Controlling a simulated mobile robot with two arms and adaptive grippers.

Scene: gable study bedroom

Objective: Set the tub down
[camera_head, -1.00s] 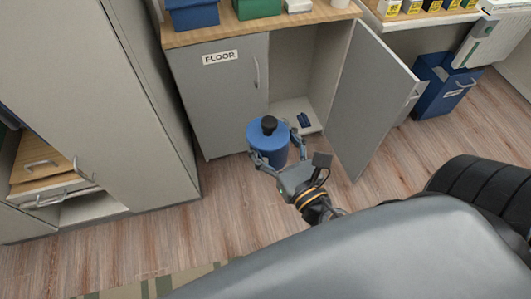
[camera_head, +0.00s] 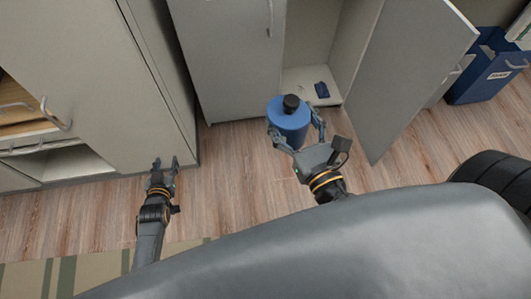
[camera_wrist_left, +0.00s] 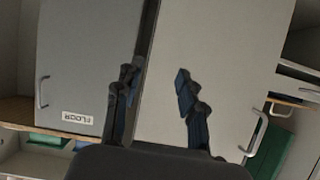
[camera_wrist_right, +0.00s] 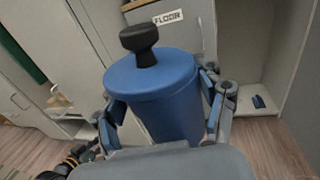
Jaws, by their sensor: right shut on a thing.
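The tub (camera_head: 288,118) is a blue cylinder with a blue lid and a black knob. My right gripper (camera_head: 297,136) is shut around its sides and holds it upright in front of the open cupboard. The tub (camera_wrist_right: 165,98) fills the middle of the right wrist view, with a finger on each side. Its underside is hidden. My left gripper (camera_head: 163,163) is empty over the floor near the tall cabinet. Its fingers (camera_wrist_left: 155,100) stand apart in the left wrist view.
The open cupboard (camera_head: 301,82) holds a small dark blue item (camera_head: 321,90) on its bottom board. Its door (camera_head: 412,75) stands swung out to the right. A blue bin (camera_head: 488,72) stands further right. Wooden floor (camera_head: 235,185) is clear between the grippers.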

